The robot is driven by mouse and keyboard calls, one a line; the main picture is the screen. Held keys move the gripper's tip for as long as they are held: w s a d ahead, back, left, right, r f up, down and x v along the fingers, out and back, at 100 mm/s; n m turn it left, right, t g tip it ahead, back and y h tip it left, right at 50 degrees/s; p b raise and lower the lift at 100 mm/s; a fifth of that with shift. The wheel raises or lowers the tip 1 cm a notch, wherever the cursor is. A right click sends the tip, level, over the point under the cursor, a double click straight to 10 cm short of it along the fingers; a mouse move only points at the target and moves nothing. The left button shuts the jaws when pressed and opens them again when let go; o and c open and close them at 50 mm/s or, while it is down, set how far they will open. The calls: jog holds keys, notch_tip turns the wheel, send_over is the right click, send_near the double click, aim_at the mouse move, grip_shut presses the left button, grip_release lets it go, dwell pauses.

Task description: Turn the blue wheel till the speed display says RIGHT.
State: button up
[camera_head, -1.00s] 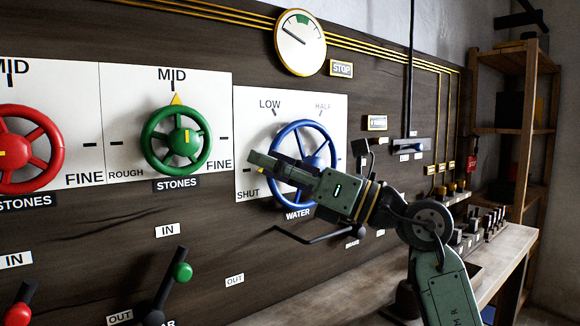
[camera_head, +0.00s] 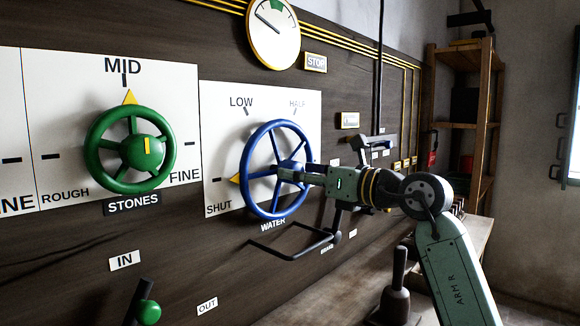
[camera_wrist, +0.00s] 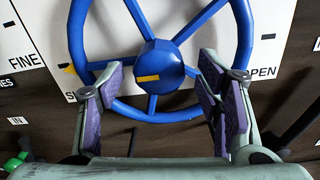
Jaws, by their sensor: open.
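The blue wheel (camera_head: 280,124), labelled WATER, is mounted on a white plate (camera_head: 217,130) marked LOW and HALF, with SHUT at lower left. A yellow pointer (camera_head: 234,180) at its left side points just above SHUT. My gripper (camera_head: 286,174) is at the wheel's face, pointing left towards its hub. In the wrist view my open gripper (camera_wrist: 158,82) has one finger on each side below the blue hub (camera_wrist: 162,60), with nothing clamped; contact is unclear. The round gauge (camera_head: 273,35) has its needle at upper left, outside the green zone. The yellow-framed display (camera_head: 315,63) reads STOP.
A green STONES wheel (camera_head: 130,150) is left of the blue wheel. A green-knobbed lever (camera_head: 148,312) is at lower left, and a bench (camera_head: 350,285) and shelf (camera_head: 465,120) are at right.

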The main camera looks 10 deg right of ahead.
jog(key=shift+p+x, duration=0.3)
jog(key=shift+x, duration=1.3)
jog(key=c, duration=1.2)
jog(key=shift+o, duration=0.2)
jog(key=shift+m, duration=0.3)
jog(key=m+b, duration=0.1)
jog(key=m, duration=0.4)
jog(key=shift+m, duration=0.4)
jog(key=m+b, duration=0.1)
jog(key=m, duration=0.4)
jog(key=shift+m, duration=0.3)
